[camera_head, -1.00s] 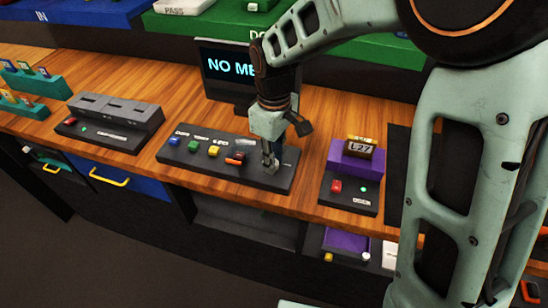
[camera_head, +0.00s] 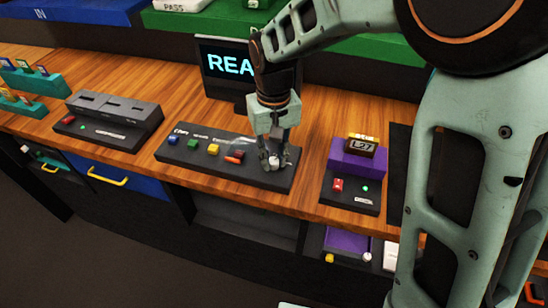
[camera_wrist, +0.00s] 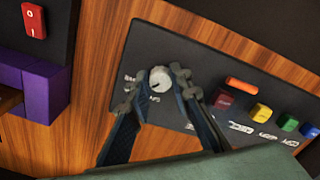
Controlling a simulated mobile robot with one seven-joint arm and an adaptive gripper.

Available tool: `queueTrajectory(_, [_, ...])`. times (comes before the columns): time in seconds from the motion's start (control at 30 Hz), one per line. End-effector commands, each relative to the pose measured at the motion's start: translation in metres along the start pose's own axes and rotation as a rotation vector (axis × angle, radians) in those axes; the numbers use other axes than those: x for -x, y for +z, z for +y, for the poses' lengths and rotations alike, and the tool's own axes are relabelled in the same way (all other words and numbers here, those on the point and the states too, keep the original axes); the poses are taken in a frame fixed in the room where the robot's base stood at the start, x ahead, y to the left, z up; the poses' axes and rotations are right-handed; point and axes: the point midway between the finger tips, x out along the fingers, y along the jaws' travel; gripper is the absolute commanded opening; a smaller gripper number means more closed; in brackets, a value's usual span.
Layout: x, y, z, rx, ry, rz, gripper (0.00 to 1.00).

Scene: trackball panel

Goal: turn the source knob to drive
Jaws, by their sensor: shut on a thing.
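The source knob (camera_wrist: 160,79) is a round, pale knob with a dark pointer mark, on the dark control panel (camera_head: 225,173). Small white labels beside it are too blurred to read. My gripper (camera_head: 273,163) points down at the panel's right end. In the wrist view its fingers (camera_wrist: 158,92) are on either side of the knob, shut on it. The head view shows little of the knob between the fingers. The screen (camera_head: 220,80) behind the panel shows "REA", with the rest hidden by my arm.
A purple unit (camera_head: 350,162) with a red switch (camera_head: 338,185) stands to the right. A grey slotted box (camera_head: 115,111) stands left.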

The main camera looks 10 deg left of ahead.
Motion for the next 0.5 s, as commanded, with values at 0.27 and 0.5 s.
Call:
queueTrajectory(0.27, [0.0005,-0.0008,-0.0009,-0.210,0.000,0.003,0.00])
queueTrajectory(0.5, [0.0007,-0.0009,-0.0008,-0.324,-0.001,0.002,0.00])
